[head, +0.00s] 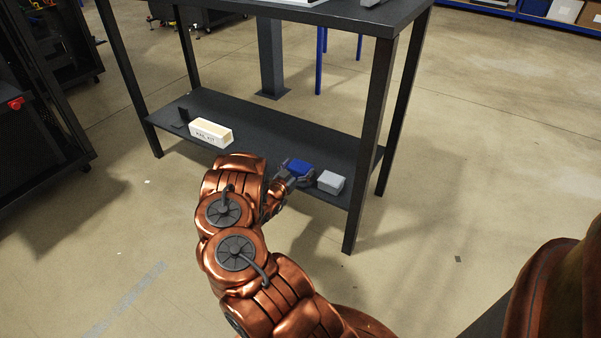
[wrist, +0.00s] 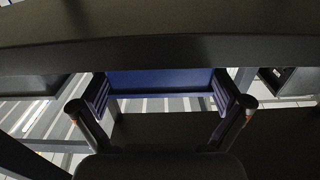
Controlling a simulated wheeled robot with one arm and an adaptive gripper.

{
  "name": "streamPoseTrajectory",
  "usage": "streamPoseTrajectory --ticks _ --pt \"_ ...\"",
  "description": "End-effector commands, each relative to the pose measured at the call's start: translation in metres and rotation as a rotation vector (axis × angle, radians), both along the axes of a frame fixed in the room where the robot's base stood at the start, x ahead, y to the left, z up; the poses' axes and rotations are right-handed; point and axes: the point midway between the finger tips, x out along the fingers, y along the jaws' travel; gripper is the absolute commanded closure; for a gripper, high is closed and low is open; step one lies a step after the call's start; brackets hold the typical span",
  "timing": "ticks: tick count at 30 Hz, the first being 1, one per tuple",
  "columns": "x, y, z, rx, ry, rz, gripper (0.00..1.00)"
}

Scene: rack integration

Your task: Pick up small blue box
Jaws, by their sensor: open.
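The small blue box (head: 300,167) sits on the lower shelf (head: 262,140) of a dark table, near the shelf's front edge in the head view. My gripper (head: 295,172) reaches it from the front left, with its fingers around the box. In the wrist view the blue box (wrist: 160,82) fills the space between the two open fingers of my gripper (wrist: 162,98). One finger is at each side of it. Whether the pads touch the box cannot be told. The upper part of the wrist view is covered by a dark band.
A light grey box (head: 330,182) lies on the shelf just right of the blue box. A white box with lettering (head: 211,134) and a small black item (head: 183,115) are at the shelf's left. The table leg (head: 372,150) stands at the right, under the tabletop (head: 350,14).

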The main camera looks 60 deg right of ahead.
Motion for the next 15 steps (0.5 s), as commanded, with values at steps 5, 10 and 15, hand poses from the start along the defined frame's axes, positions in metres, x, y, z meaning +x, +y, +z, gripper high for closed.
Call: streamPoseTrajectory --ticks 5,10,15 --pt "0.0002 -0.0001 0.0000 0.002 0.001 0.001 0.00" --pt "0.0002 0.0001 -0.0002 0.002 0.001 0.001 0.17" --pt "0.0003 0.0002 -0.0003 0.002 0.001 0.001 0.34"
